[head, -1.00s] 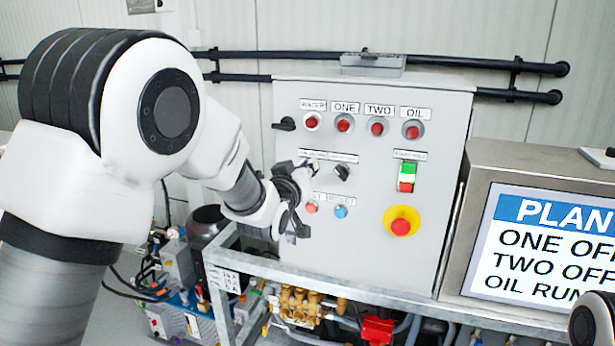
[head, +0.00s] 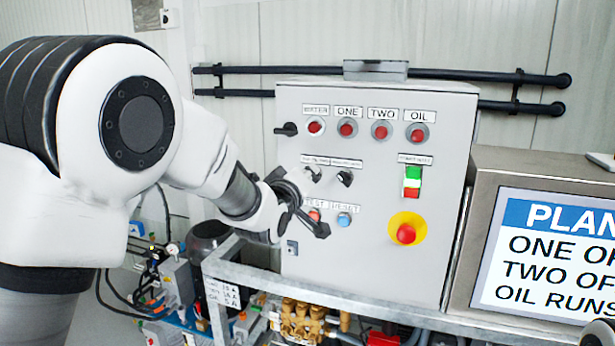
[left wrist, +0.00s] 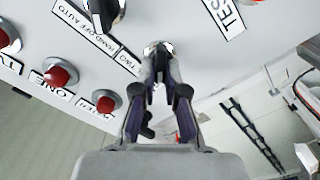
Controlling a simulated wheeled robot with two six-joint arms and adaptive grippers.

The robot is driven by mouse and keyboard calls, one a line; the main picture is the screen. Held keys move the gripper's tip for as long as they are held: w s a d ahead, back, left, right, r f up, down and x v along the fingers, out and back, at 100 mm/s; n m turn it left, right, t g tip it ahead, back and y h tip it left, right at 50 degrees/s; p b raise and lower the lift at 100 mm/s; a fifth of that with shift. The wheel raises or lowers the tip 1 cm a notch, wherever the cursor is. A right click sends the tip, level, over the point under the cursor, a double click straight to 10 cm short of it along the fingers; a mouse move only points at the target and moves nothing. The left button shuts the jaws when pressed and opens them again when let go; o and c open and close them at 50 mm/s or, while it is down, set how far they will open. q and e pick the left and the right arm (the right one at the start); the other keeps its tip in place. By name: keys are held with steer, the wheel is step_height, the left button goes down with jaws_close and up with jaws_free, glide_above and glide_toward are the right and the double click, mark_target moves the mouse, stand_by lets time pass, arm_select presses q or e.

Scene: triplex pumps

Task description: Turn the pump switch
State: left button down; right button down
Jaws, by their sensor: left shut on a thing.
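The grey control panel (head: 375,250) stands upright ahead. Two black rotary switches sit in its middle row: the left pump switch (head: 312,174) and the right one (head: 345,177). My left gripper (head: 303,203) is at the left switch, reaching in from the lower left. In the left wrist view its fingers (left wrist: 160,66) come together on the left pump switch (left wrist: 157,47), whose silver base shows beyond the tips. The fingers partly hide its handle, so its angle is hard to tell. The other switch (left wrist: 105,10) is free at the top. My right gripper is not in view.
Below the switches are a red TEST button and a blue RESET button (head: 344,219). A red emergency stop (head: 406,233) on yellow, a green-red switch (head: 412,182) and several red lamps are on the panel. A screen (head: 555,250) stands right; a metal frame rail (head: 380,305) runs below.

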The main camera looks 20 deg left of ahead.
arm_select(q)
steer(key=c, duration=1.2)
jaws_free()
steer(key=s, duration=1.2)
steer(key=shift+a, duration=0.25)
